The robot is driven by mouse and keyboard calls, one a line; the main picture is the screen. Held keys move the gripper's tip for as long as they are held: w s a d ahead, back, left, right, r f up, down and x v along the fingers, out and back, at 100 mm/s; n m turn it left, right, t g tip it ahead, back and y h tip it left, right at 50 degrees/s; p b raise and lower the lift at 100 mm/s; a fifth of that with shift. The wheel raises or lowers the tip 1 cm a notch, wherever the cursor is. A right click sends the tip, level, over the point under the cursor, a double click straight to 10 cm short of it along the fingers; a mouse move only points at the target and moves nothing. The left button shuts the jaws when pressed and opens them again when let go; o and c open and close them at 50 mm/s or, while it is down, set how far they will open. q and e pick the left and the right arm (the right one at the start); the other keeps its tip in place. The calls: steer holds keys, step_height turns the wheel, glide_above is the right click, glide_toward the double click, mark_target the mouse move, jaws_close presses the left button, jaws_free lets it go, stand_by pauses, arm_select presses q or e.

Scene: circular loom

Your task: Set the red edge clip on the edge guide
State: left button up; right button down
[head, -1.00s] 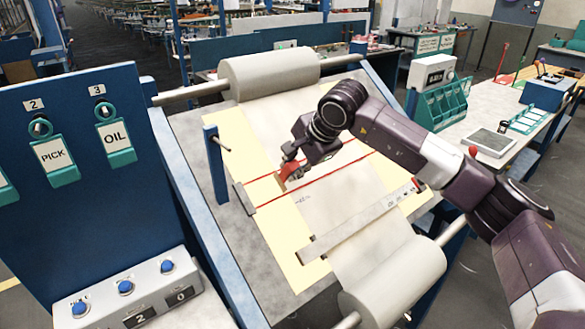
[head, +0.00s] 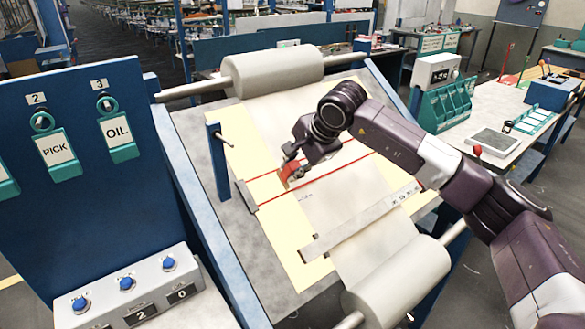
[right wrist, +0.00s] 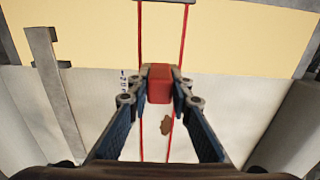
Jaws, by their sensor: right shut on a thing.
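The red edge clip (head: 291,170) is held in my right gripper (head: 288,172), over the left part of the pale cloth. In the right wrist view the red block (right wrist: 160,84) sits between the fingertips of the gripper (right wrist: 161,92), which are shut on it. A short grey bar (head: 246,196), which looks like the edge guide, lies at the left end of two red lines, to the left of the clip and apart from it. I cannot tell whether the clip touches the cloth. My left gripper is not in view.
A blue post (head: 218,160) with a peg stands beside the grey bar. A long flat bar (head: 350,226) crosses the cloth nearer to me. Large rollers (head: 272,70) lie at the far and near ends. A brown patch (right wrist: 166,126) shows near the red lines.

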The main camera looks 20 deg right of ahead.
steer(key=shift+w+f, duration=0.1)
steer(key=shift+f, duration=0.05)
steer(key=shift+b+x, duration=0.6)
steer(key=shift+x, duration=0.3)
steer(key=c, duration=1.7)
jaws_free()
steer(key=shift+o, duration=0.2)
steer(key=v, duration=1.2)
